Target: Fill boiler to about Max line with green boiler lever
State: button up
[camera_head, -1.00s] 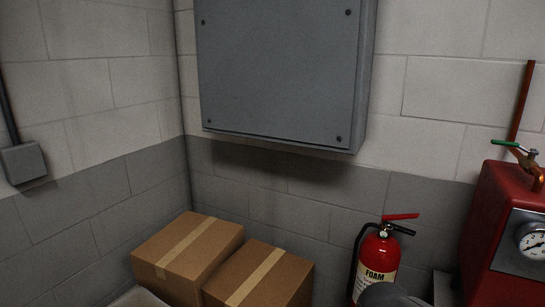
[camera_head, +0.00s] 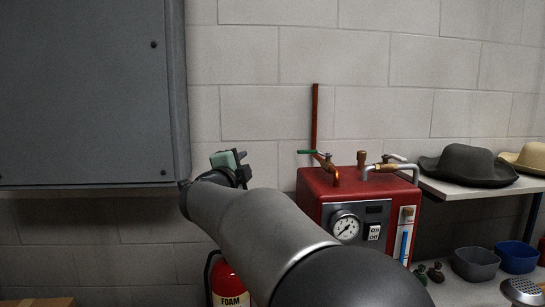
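The red boiler (camera_head: 312,204) stands right of centre in the head view. The green boiler lever (camera_head: 308,152) sits on a brass valve above its top left, by a copper pipe (camera_head: 315,110), and lies about level. A sight gauge (camera_head: 405,243) on the boiler's front right shows a blue column; its markings are too small to read. My gripper (camera_head: 232,162) is left of the lever and apart from it, at about the same height in the picture. It has pale green pads and seems to hold nothing. Its finger gap cannot be made out.
My arm hides the boiler's lower left. A round dial (camera_head: 345,226) and switches (camera_head: 374,232) are on its front. A grey wall cabinet (camera_head: 85,95) is at left, a fire extinguisher (camera_head: 228,280) below. Hats (camera_head: 468,165) lie on a shelf at right, above bowls (camera_head: 476,264).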

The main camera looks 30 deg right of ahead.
aim_at(305, 152)
jog(key=s+d+m+g+h, duration=0.4)
jog(key=d+m+g, duration=0.2)
jog(key=m+g, duration=0.15)
jog(key=shift+t, duration=0.35)
jog(key=p+x, duration=0.2)
jog(key=x, duration=0.6)
jog(key=p+x, duration=0.2)
jog(key=x, duration=0.7)
jog(key=shift+w+f, duration=0.15)
jog(key=shift+w, duration=0.1)
jog(key=shift+c, duration=0.3)
grip_shut()
